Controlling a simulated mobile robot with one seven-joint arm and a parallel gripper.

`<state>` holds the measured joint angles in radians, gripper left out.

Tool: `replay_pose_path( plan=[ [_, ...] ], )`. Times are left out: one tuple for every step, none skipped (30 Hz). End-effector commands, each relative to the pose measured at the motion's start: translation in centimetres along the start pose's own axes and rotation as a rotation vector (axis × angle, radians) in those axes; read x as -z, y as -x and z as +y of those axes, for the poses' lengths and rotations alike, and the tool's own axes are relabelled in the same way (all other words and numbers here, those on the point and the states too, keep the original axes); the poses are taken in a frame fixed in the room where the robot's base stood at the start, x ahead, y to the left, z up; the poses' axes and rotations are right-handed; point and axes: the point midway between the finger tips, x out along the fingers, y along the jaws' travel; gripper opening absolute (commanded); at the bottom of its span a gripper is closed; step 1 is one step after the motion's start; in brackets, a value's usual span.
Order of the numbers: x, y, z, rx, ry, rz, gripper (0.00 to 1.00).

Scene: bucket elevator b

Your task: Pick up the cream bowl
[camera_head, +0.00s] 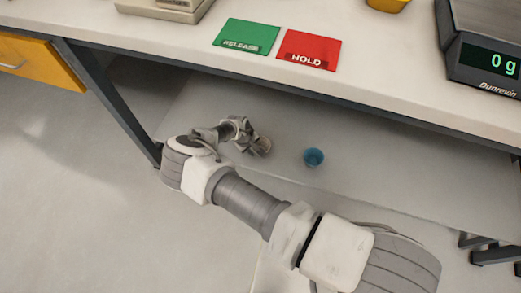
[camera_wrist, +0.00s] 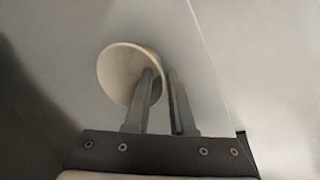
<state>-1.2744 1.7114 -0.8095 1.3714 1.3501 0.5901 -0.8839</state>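The cream bowl (camera_wrist: 116,72) shows in the wrist view, left of centre, with its round mouth facing the camera. My gripper (camera_wrist: 160,74) is at its right side. The left finger overlaps the bowl's mouth and the right finger lies just outside its right edge, with a narrow gap between them. I cannot tell whether either finger touches the bowl. In the head view my gripper (camera_head: 260,146) reaches low under the bench, over the lower shelf; the bowl cannot be made out clearly there.
A bench leg (camera_head: 110,100) stands at left.

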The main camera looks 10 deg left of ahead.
Motion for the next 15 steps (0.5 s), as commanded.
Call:
replay_pose_path(
  plan=[
    [0.02, -0.46, -0.05, 0.0, 0.002, 0.0, 0.22],
    [0.03, -0.55, -0.06, 0.0, 0.001, 0.001, 0.22],
    [0.03, -0.61, -0.07, 0.001, 0.001, 0.001, 0.22],
    [0.04, -0.61, -0.07, 0.001, 0.001, 0.001, 0.22],
    [0.04, -0.59, -0.06, 0.002, 0.001, 0.001, 0.22],
    [0.05, -0.55, -0.06, 0.002, 0.001, 0.001, 0.22],
    [0.05, -0.54, -0.06, 0.002, 0.0, 0.001, 0.22],
    [0.04, -0.53, -0.05, 0.002, 0.0, 0.001, 0.22],
    [0.04, -0.53, -0.05, 0.001, 0.0, 0.001, 0.22],
    [0.04, -0.53, -0.05, 0.001, 0.0, 0.001, 0.19],
    [0.04, -0.53, -0.05, 0.001, 0.0, 0.001, 0.13],
    [0.03, -0.53, -0.04, 0.001, 0.0, 0.001, 0.06],
    [0.03, -0.52, -0.04, 0.001, 0.0, 0.001, 0.01],
    [0.03, -0.52, -0.04, 0.001, 0.0, 0.001, 0.0],
    [0.03, -0.52, -0.05, 0.001, 0.0, 0.001, 0.0]
  ],
)
